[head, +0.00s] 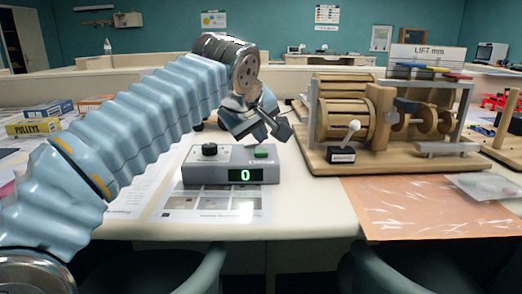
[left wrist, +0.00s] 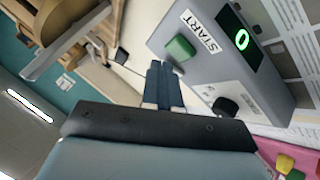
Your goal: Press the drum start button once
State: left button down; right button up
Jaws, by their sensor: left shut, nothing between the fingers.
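A grey control box (head: 225,163) stands on the white table in the head view. Its green start button (head: 262,153) is at the top right, and its display (head: 246,175) reads a green 0. In the left wrist view the green button (left wrist: 180,48) sits beside a START label (left wrist: 201,32). My left gripper (head: 279,130) is shut and empty, a little above the box near the button. In the left wrist view its closed fingertips (left wrist: 162,68) point close to the button, seemingly apart from it. My right gripper is not in view.
A wooden drum machine (head: 345,108) on a wooden base stands right of the box, with a small black lever block (head: 341,155) at its front. A black knob (head: 209,149) is on the box's left. An orange sheet (head: 425,212) lies at front right. Boxes (head: 34,127) lie at left.

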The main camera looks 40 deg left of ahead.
pick_arm(q)
jog(key=shift+f, duration=0.15)
dwell(0.7)
jog(key=shift+f+b, duration=0.3)
jog(key=shift+b, duration=0.05)
